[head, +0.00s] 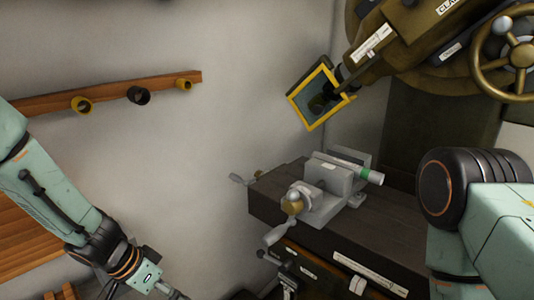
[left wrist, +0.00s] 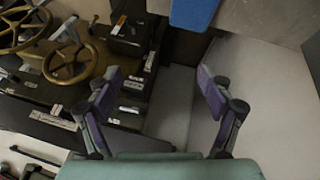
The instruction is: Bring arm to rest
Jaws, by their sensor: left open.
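My left arm (head: 55,195) comes in from the left in the head view and reaches down to the bottom edge. Its gripper is mostly cut off there. In the left wrist view my left gripper (left wrist: 158,82) is open, with its two purple-grey fingers wide apart and nothing between them. A pale floor strip shows behind the fingers. My right arm (head: 480,215) fills the lower right of the head view, and its gripper is out of the picture.
A large brass-coloured machine (head: 420,40) with a handwheel (head: 515,55) stands behind. A wooden rail (head: 110,92) with several short tubes is on the left wall.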

